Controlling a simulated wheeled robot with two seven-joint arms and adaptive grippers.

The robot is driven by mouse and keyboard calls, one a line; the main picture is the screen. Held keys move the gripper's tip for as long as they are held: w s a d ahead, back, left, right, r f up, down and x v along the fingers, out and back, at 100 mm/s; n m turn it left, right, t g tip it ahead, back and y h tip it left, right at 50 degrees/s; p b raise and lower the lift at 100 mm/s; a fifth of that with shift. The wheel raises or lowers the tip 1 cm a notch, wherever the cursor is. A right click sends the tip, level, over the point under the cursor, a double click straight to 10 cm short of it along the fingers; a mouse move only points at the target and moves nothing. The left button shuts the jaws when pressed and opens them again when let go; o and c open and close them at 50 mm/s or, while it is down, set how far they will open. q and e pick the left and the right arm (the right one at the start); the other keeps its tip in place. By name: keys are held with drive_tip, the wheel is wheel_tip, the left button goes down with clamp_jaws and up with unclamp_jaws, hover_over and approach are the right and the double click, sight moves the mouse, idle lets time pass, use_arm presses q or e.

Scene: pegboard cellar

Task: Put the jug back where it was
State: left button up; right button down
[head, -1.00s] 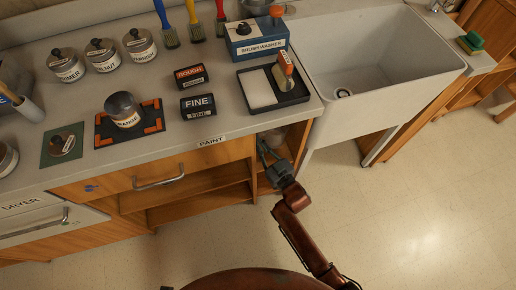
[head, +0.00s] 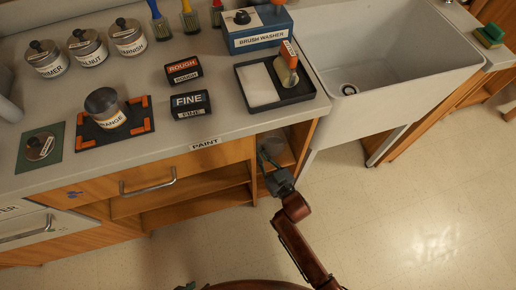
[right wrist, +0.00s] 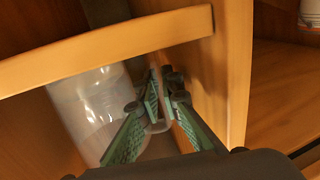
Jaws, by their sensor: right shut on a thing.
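The jug (right wrist: 88,112) is a clear, see-through vessel in the right wrist view, inside a wooden cubby and partly hidden by a wooden rail. In the head view the jug (head: 272,144) shows dimly in the cubby under the counter's right end. My right gripper (right wrist: 160,90) is shut on the jug at its side, apparently the handle; in the head view the right gripper (head: 270,162) reaches into the cubby opening. Whether the jug rests on the cubby floor cannot be told. My left gripper (head: 186,287) shows only as a small bit at the bottom edge.
The cubby's wooden side wall (right wrist: 226,70) is close beside the right gripper. The counter (head: 225,125) above holds a tray (head: 318,98), labelled blocks, several tins and a brush washer (head: 257,38). A white sink (head: 385,95) stands right. The floor in front is clear.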

drive_tip(key=shift+w+r, duration=0.1)
drive_tip(key=c, duration=2.5)
unclamp_jaws()
drive_tip(key=shift+c, duration=0.2)
drive_tip(key=o, duration=0.4)
drive_tip(key=shift+f, duration=0.25)
